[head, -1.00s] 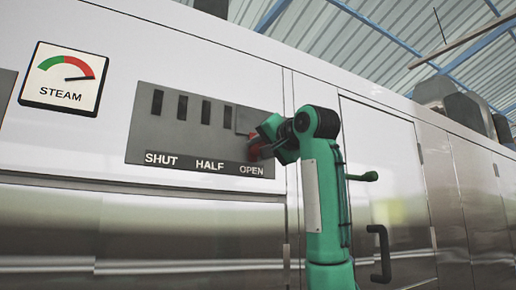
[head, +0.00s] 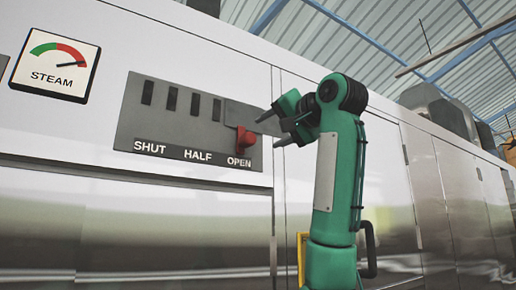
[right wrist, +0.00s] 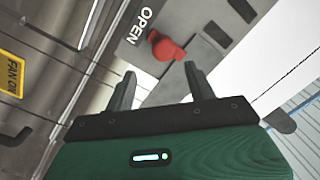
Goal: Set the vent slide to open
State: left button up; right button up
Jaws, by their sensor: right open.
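The vent slide is a grey plate (head: 253,117) with a red knob (head: 244,140) on a grey panel (head: 128,127) marked SHUT, HALF and OPEN. The knob stands just above the word OPEN, and the plate reaches past the panel's right edge. Several dark slots show to its left. My right gripper (head: 268,129) is open and empty, just right of the knob and apart from it. In the right wrist view the red knob (right wrist: 166,46) lies beyond the two spread fingers (right wrist: 158,90), beside the word OPEN. My left gripper is not in view.
A STEAM gauge (head: 55,64) with a green and red arc is at the left of the white machine wall. A dark door handle (head: 369,250) is right of my right arm. A yellow FAN ON label (right wrist: 11,73) shows in the right wrist view.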

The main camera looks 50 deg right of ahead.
jog(key=s, duration=0.3)
jog(key=s+b, duration=0.1)
jog(key=shift+s+a, duration=0.2)
jog(key=shift+a, duration=0.1)
dwell(0.4)
